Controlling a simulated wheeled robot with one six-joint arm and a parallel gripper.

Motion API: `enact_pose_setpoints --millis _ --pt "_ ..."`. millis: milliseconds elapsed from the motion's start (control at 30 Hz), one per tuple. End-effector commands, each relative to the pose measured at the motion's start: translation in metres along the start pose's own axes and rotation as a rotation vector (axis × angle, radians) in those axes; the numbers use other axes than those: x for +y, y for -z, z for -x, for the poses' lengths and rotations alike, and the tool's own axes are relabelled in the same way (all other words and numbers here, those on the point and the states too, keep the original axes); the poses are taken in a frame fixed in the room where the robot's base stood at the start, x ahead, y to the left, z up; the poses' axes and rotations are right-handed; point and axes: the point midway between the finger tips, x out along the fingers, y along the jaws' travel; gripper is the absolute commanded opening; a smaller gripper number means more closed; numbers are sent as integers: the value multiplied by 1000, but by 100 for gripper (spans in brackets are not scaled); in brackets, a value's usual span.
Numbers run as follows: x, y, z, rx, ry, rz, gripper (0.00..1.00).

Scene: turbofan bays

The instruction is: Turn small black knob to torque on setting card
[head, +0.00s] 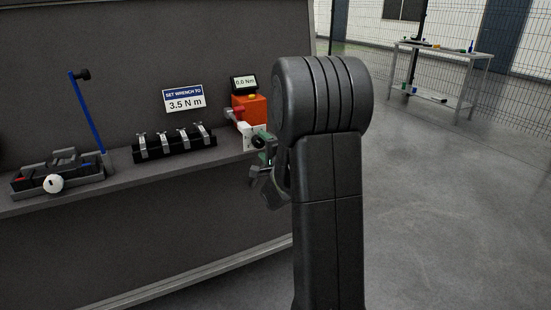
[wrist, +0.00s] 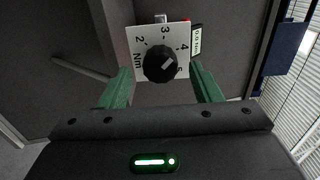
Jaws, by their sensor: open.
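The setting card (head: 184,98) stands on the shelf and reads "SET WRENCH TO 3.5 N m". The small black knob (wrist: 159,64) sits on a white dial plate (wrist: 140,67) marked 2, 3, 4, 5 and Nm. A pale mark on the knob lies on its right side, towards the 4 and 5; its exact reading is unclear. In the head view the knob (head: 258,141) faces my gripper (head: 266,170), which my arm partly hides. In the wrist view my gripper's green fingers (wrist: 161,75) are open, one on each side of the knob, with gaps to it.
An orange tester (head: 250,110) with a 0.0 Nm display (head: 243,83) stands behind the plate. A black rack with several clips (head: 175,142) and a grey tray (head: 75,186) with a blue post (head: 87,112) are left on the shelf. Open floor lies right.

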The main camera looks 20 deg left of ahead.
Motion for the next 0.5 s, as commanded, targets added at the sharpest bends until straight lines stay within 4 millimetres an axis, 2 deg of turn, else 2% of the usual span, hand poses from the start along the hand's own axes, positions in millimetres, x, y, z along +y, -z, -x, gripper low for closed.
enact_pose_setpoints --millis 300,500 --pt "0 1 74 2 -1 0 58" --pt "0 1 104 1 -1 0 58"
